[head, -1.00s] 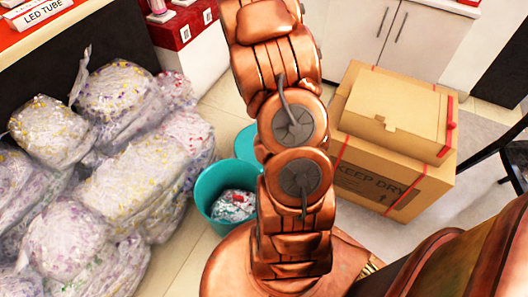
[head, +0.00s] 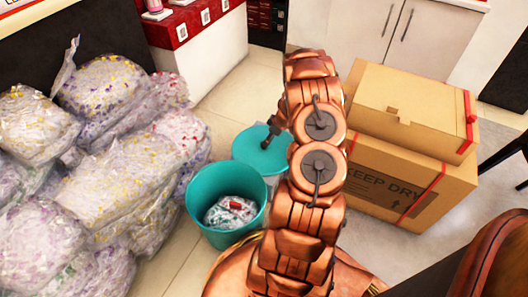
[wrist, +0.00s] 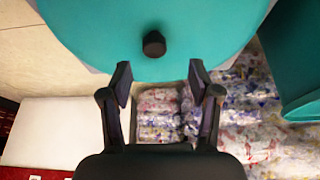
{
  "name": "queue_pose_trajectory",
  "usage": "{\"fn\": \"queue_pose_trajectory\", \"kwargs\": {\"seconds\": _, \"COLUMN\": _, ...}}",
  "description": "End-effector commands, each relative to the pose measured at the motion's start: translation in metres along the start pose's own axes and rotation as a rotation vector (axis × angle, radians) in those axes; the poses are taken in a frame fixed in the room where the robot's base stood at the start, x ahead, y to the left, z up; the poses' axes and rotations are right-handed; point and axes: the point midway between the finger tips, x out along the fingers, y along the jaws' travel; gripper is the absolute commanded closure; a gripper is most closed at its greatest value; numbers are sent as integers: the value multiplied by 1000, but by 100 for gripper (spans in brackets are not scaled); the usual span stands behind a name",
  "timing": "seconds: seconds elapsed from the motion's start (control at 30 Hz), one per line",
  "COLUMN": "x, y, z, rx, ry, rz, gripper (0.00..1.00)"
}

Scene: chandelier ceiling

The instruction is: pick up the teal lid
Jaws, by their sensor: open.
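The teal lid (head: 262,160) is a round disc behind and right of the teal bucket in the head view, partly covered by my arm. In the wrist view the lid (wrist: 205,22) fills the top middle, with a dark round knob (wrist: 154,44) on it. My gripper (wrist: 160,70) is open and empty, its two fingers apart below the knob in the picture. The knob lies between the lines of the fingers, not touched by them. In the head view my gripper (head: 271,138) is over the lid's far side, small and partly hidden.
The open teal bucket (head: 196,207) holds crumpled, clear-wrapped stuff and stands close to the lid. Clear bags of colourful scraps (head: 120,150) are piled at left. Stacked cardboard boxes (head: 410,180) stand at right. Tiled floor (head: 215,110) is free behind the lid.

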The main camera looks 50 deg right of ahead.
Motion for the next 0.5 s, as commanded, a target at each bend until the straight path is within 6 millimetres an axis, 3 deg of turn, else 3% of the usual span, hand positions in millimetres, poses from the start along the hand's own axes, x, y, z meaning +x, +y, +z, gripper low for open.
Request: {"fn": "queue_pose_trajectory", "kwargs": {"seconds": 0.5, "x": 59, "y": 8, "z": -2, "rx": -1, "ry": 1, "rz": 0, "gripper": 38}}
